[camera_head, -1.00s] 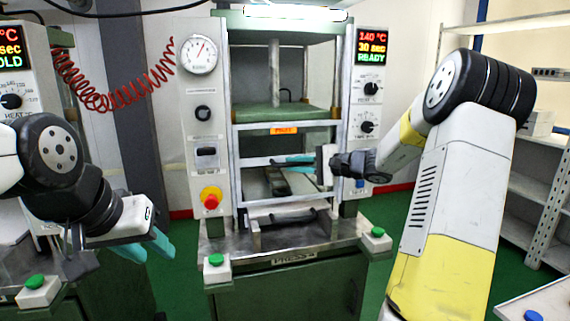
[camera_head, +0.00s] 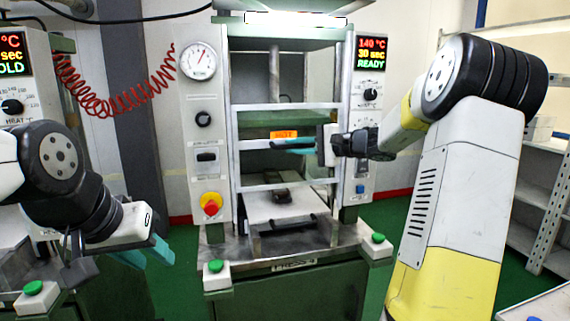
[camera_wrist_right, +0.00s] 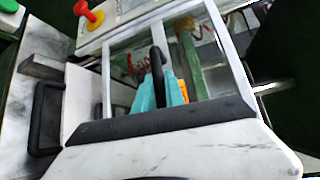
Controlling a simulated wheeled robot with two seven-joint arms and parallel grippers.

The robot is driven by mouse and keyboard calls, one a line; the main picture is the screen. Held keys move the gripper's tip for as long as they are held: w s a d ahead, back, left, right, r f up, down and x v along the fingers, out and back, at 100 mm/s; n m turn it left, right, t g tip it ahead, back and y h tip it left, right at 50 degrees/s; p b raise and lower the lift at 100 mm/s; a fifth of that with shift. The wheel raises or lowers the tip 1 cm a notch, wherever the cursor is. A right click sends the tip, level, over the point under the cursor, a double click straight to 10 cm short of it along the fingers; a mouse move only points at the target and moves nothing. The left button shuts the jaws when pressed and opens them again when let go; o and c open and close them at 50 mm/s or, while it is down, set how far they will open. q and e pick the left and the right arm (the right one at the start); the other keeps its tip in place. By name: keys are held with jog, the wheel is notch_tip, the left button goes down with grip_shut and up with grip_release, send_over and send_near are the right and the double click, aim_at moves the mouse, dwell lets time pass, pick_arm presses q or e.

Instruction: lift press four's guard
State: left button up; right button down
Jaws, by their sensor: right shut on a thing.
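Press four (camera_head: 296,265) stands in the middle, its screen reading 140 °C, 30 sec, READY. Its guard (camera_head: 237,160) is a pale metal frame across the front opening, raised part way, with a gap below its bottom bar. My right gripper (camera_head: 292,146) is shut on the guard's handle at the front of the frame. In the right wrist view the teal fingers (camera_wrist_right: 157,92) close around the black handle (camera_wrist_right: 157,66). My left gripper (camera_head: 146,254) hangs empty and apart at the lower left, its teal fingers spread.
A dark mould (camera_head: 282,195) sits on the bed inside the press. A black-handled tray (camera_head: 286,224) is at the front. Green buttons (camera_head: 216,266) flank the ledge. A red emergency knob (camera_head: 211,205) is on the left panel. Shelves (camera_head: 540,190) stand at the right.

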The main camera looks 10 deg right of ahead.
notch_tip(320, 180, up, 18)
dwell(0.4)
jog(key=c, duration=1.4)
grip_release()
jog(key=shift+d, duration=0.1)
jog(key=v, duration=0.7)
jog(key=shift+s+d, duration=0.2)
jog(key=shift+d, duration=0.05)
jog(key=shift+r, duration=0.15)
